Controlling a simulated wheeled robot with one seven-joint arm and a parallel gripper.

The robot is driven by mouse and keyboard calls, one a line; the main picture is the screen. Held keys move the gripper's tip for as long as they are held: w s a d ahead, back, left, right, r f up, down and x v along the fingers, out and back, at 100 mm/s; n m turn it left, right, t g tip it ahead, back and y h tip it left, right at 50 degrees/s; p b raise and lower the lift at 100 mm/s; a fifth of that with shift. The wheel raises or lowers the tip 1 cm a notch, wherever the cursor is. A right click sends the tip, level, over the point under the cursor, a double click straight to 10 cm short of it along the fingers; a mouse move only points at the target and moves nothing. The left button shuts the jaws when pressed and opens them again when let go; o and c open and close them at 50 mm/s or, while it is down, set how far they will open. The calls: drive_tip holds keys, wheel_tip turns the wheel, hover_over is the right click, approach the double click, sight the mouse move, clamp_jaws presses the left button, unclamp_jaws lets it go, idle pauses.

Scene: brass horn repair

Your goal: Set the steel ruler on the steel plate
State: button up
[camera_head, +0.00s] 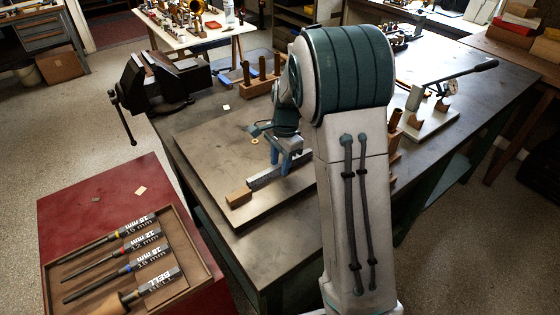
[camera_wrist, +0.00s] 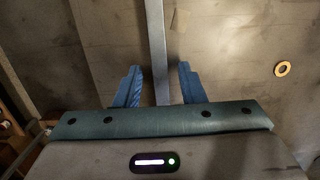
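The steel ruler (camera_head: 264,179) is a long grey strip under my gripper (camera_head: 284,163) in the head view, with its near end by a small wooden block (camera_head: 238,197). It appears over the steel plate (camera_head: 205,150), a broad flat grey sheet on the bench; I cannot tell whether it touches the plate. In the wrist view the ruler (camera_wrist: 156,40) runs lengthwise between the two blue fingers of my gripper (camera_wrist: 159,70), with a gap on each side. My gripper is open. My arm hides the ruler's far end.
A brass ring (camera_wrist: 282,69) lies right of the ruler in the wrist view. A black vise (camera_head: 160,82) stands at the bench's left corner. A wooden rack (camera_head: 260,82) stands behind. A red cabinet (camera_head: 75,212) with a tool tray (camera_head: 203,262) is at front left. The plate's left part is clear.

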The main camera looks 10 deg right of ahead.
drive_tip(key=s+d+r+n, duration=0.1)
drive_tip(key=s+r+n, duration=0.3)
drive_tip(key=r, duration=1)
drive_tip(key=s+f+n+t, duration=0.1)
drive_tip(key=s+n, duration=0.4)
drive_tip(key=s, duration=0.5)
drive_tip(key=s+f+n+t+h, duration=0.1)
drive_tip(key=s+n, duration=0.3)
drive_tip(key=s, duration=0.7)
drive_tip(key=shift+a+f+n+t, duration=0.2)
drive_tip(key=shift+f+n+t, duration=0.25)
drive_tip(key=shift+t, duration=0.35)
